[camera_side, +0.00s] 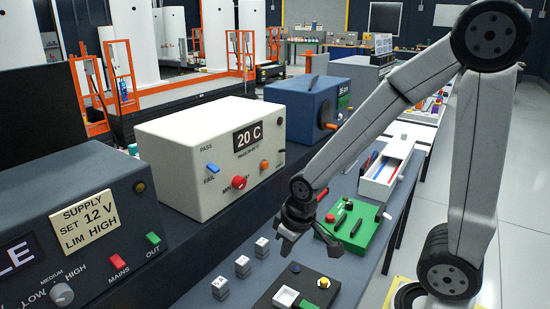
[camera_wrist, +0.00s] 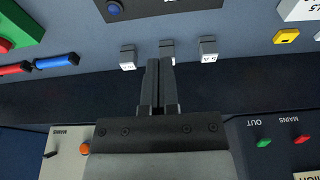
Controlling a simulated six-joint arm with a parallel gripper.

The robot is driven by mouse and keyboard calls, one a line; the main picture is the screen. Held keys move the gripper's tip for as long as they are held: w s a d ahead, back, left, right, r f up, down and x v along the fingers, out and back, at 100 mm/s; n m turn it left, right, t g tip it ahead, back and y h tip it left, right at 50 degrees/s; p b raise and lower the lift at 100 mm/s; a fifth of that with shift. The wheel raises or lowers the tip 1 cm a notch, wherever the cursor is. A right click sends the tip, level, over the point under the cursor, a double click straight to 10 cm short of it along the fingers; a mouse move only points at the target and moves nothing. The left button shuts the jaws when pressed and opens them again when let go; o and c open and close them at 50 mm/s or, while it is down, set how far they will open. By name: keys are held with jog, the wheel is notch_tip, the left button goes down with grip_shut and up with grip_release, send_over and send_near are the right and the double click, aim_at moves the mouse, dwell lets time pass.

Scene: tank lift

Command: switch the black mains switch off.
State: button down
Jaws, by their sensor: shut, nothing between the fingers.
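The black mains switch (camera_wrist: 50,155) is a small dark lever beside a MAINS label on the white box's front, at the lower left of the wrist view. The white box (camera_side: 190,165) stands left of my gripper in the side view, where I cannot clearly pick out the black switch. My gripper (camera_side: 287,248) hangs over the bench in front of the white box, pointing down and apart from it. In the wrist view its fingers (camera_wrist: 160,68) are together and empty, to the right of the switch.
The dark supply unit (camera_side: 75,245) has a separate red MAINS switch (camera_side: 115,261) and a green OUT switch (camera_side: 153,238). Several small grey-white blocks (camera_side: 242,265) stand on the bench below my gripper. A green board (camera_side: 355,228) and an open drawer box (camera_side: 390,175) lie to the right.

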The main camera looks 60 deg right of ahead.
jog(key=w+d+r, duration=0.4)
jog(key=w+d, duration=0.2)
jog(key=w, duration=0.1)
jog(key=t, duration=0.2)
send_near(283, 149)
jog(key=v, duration=0.4)
jog(key=shift+s+a+f, duration=0.1)
jog(key=shift+a+f, duration=0.05)
jog(key=shift+f, duration=0.15)
jog(key=shift+x, duration=4.95)
